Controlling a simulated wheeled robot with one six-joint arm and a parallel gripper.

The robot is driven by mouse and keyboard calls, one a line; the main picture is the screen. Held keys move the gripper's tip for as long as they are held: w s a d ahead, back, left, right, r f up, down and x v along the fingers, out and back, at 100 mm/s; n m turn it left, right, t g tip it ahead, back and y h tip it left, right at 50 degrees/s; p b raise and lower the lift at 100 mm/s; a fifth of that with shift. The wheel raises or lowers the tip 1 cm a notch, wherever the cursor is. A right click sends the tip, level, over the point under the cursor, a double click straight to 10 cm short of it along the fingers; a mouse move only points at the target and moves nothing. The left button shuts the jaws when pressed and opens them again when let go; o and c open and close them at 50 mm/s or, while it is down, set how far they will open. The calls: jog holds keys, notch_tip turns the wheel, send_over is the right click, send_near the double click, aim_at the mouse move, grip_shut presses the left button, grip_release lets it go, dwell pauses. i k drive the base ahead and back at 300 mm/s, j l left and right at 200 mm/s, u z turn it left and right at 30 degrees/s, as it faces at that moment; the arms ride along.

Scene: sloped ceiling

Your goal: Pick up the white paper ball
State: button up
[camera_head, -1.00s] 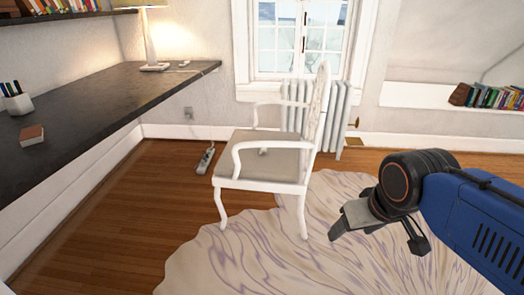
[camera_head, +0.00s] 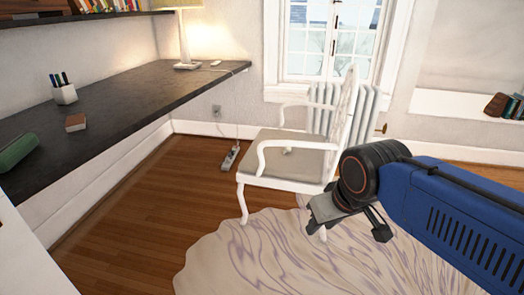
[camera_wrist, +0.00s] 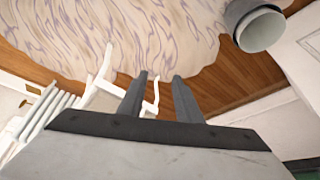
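I cannot make out a white paper ball for certain in either view. A small pale shape (camera_head: 288,150) shows at the back of the seat of the white armchair (camera_head: 285,165), partly behind the armrest; it is too small to identify. My gripper (camera_head: 318,222) hangs in front of the chair's right side in the head view, above the rug. In the wrist view my gripper (camera_wrist: 160,75) has its two fingers apart with nothing held between them. The chair (camera_wrist: 104,90) shows beyond the fingers.
A dark desk (camera_head: 110,100) runs along the left wall, with a pen cup (camera_head: 64,94), a small brown box (camera_head: 75,122) and a green object (camera_head: 17,150). A power strip (camera_head: 230,157) lies on the floor. A pale bin (camera_wrist: 262,30) stands near the rug (camera_wrist: 150,35).

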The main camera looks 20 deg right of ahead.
aim_at(287, 149)
jog(key=i+l+u, duration=0.35)
jog(key=l, duration=0.25)
jog(key=i+l+u, duration=0.15)
jog(key=l, duration=0.2)
jog(key=i+l+u, duration=0.2)
jog(key=i+l, duration=0.1)
jog(key=l, duration=0.75)
jog(key=i+l, duration=0.15)
jog(key=l, duration=0.3)
